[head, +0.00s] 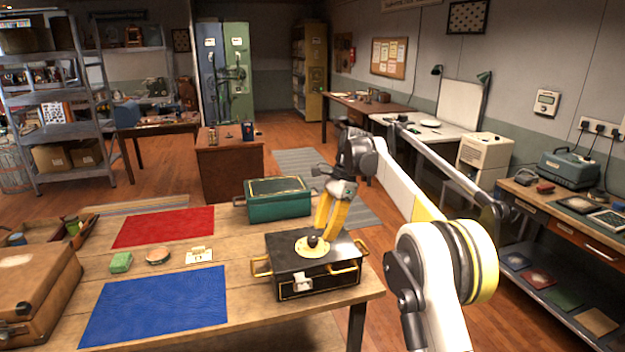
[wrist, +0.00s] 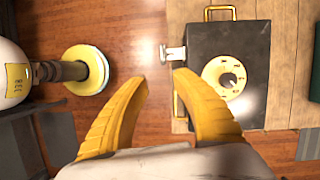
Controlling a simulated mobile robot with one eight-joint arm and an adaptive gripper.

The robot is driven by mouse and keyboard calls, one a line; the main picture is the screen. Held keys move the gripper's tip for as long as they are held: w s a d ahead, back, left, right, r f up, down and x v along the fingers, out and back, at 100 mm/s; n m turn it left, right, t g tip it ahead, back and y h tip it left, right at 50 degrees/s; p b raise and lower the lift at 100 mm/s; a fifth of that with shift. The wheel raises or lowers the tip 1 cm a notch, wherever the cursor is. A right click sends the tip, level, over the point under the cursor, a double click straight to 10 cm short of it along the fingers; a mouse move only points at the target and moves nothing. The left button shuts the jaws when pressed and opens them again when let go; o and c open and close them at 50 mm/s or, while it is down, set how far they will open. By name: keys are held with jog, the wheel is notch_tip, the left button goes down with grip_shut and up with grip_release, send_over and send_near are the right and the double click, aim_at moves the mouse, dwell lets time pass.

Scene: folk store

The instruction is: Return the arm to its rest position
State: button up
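My gripper (head: 326,232) hangs from the arm with its yellow fingers pointing down, near the black box with a dial in the head view. In the wrist view my gripper (wrist: 162,78) has its two fingers spread apart, with nothing between them but wooden floor. The black box (head: 290,289) sits at the right end of the wooden table. In the wrist view the black box (wrist: 207,43) is to the right, and one finger overlaps its edge. Whether the fingers touch the box, I cannot tell. The arm is stretched forward over the right side of the head view.
A green box (head: 278,205) stands behind the black box. The table (head: 252,327) also holds a red mat (head: 165,228), a blue mat (head: 157,305), a green block (head: 121,262) and a brown case (head: 35,290). A workbench (head: 560,225) runs along the right wall.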

jog(key=s+d+r+n+t+h+b, duration=0.1)
jog(key=s+d+r+n+t, duration=0.3)
jog(key=s, duration=0.6)
jog(key=s+d+r+n+t+h, duration=0.1)
jog(key=s+d+r+n, duration=0.2)
jog(key=s+d+r, duration=0.45)
jog(key=s+d+f+n+t, duration=0.1)
jog(key=s+f+n, duration=0.1)
jog(key=s+f, duration=0.2)
jog(key=s+d+f+n+t+h, duration=0.1)
jog(key=s+f, duration=0.3)
jog(key=s, duration=0.6)
jog(key=s+d+f+n+t+b, duration=0.1)
jog(key=s+f+n, duration=0.2)
jog(key=s, duration=0.5)
jog(key=shift+d+f+t+h, duration=0.3)
jog(key=shift+d+f+t, duration=0.1)
jog(key=shift+f, duration=0.35)
